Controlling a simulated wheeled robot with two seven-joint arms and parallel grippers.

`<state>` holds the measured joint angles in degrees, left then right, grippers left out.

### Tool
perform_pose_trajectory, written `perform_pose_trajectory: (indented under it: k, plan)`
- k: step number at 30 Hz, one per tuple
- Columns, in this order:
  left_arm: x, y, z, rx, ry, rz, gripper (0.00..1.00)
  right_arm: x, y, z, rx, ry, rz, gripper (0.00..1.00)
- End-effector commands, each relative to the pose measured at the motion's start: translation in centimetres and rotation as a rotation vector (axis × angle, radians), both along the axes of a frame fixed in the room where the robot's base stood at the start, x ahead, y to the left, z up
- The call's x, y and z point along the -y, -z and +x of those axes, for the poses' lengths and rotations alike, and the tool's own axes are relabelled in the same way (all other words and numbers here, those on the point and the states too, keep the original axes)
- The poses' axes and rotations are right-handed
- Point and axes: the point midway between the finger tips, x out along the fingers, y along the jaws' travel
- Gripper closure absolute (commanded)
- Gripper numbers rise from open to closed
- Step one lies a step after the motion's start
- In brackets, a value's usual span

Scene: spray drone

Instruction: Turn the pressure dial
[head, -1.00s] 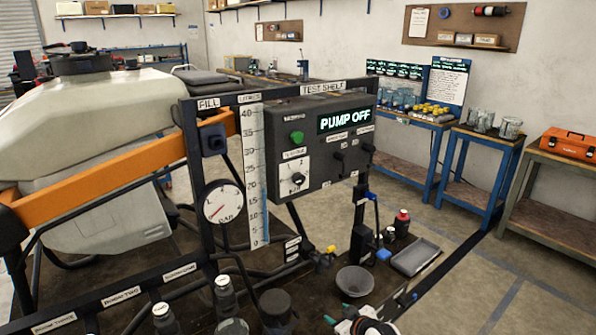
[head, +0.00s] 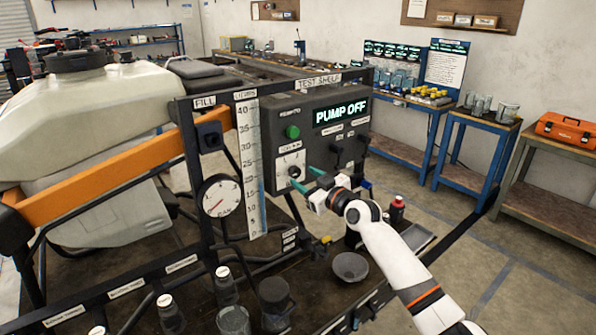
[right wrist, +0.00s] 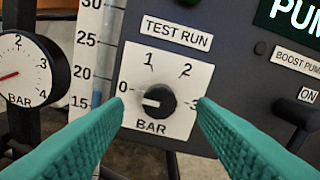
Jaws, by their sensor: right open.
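The pressure dial (head: 295,172) is a black knob on a white plate marked 0 to 3 BAR, low on the dark control box. In the right wrist view the knob (right wrist: 159,101) has its light pointer mark toward the left, near 0. My right gripper (head: 307,179) is open in front of the dial. In the right wrist view its teal fingers stand to the left and right of the knob, with no visible contact. The display (head: 341,112) reads PUMP OFF. My left gripper is not in view.
A round BAR gauge (head: 221,198) and a litre scale (head: 250,165) stand left of the dial. A green button (head: 292,132) is above it, and black switches (head: 336,149) are to its right. A grey bowl (head: 350,267) and a red-capped bottle (head: 397,212) stand below.

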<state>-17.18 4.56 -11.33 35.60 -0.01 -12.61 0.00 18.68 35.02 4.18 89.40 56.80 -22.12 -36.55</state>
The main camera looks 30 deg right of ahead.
Motion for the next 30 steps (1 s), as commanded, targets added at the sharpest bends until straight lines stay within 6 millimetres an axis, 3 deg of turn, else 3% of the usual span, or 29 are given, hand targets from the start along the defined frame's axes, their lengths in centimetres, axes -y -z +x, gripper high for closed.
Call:
perform_pose_trajectory:
  k: [3, 7, 18, 20, 27, 30]
  plan:
    - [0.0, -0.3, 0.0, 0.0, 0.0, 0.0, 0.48, -0.2, -0.1, 2.0, 0.001, 0.001, 0.002, 0.48]
    - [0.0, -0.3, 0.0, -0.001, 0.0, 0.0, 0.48, -0.3, 0.0, 3.3, 0.001, 0.0, 0.0, 0.48]
    - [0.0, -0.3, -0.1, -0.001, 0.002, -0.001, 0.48, -0.3, 0.1, 4.0, -0.001, 0.0, -0.001, 0.48]
    - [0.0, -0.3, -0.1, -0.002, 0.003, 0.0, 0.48, -0.3, 0.1, 4.0, -0.001, 0.0, -0.001, 0.55]
    - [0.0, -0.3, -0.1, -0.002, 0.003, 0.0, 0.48, -0.3, 0.1, 4.0, -0.001, 0.0, -0.001, 0.93]
    - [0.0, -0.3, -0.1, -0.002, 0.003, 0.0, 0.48, -0.3, 0.1, 4.0, -0.001, 0.0, 0.001, 0.93]
